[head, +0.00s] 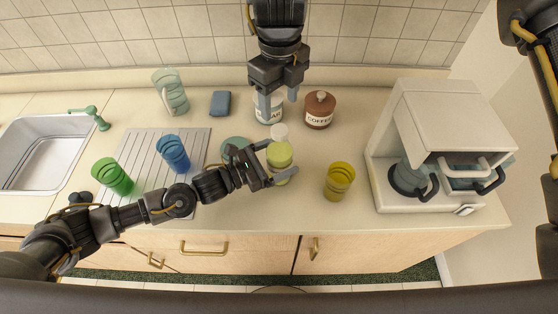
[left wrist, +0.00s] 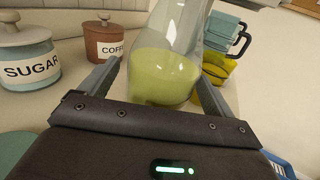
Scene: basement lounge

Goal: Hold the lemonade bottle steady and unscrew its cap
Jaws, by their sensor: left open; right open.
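The lemonade bottle (head: 280,154) stands upright on the counter, clear with yellow-green liquid. Its white cap (head: 279,131) shows at the top. My left gripper (head: 276,161) is open, with one finger on each side of the bottle. In the left wrist view the bottle (left wrist: 168,70) stands between the two open fingers; its top is cut off there. Whether the fingers touch it I cannot tell. My right gripper (head: 278,102) is open and points down, behind and above the cap, holding nothing.
A sugar canister (left wrist: 27,65) and a brown coffee canister (head: 320,110) stand behind the bottle. A yellow cup (head: 338,181) is to its right, and a coffee machine (head: 435,135) farther right. Blue (head: 173,153) and green (head: 113,176) cups and a sink (head: 42,152) are left.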

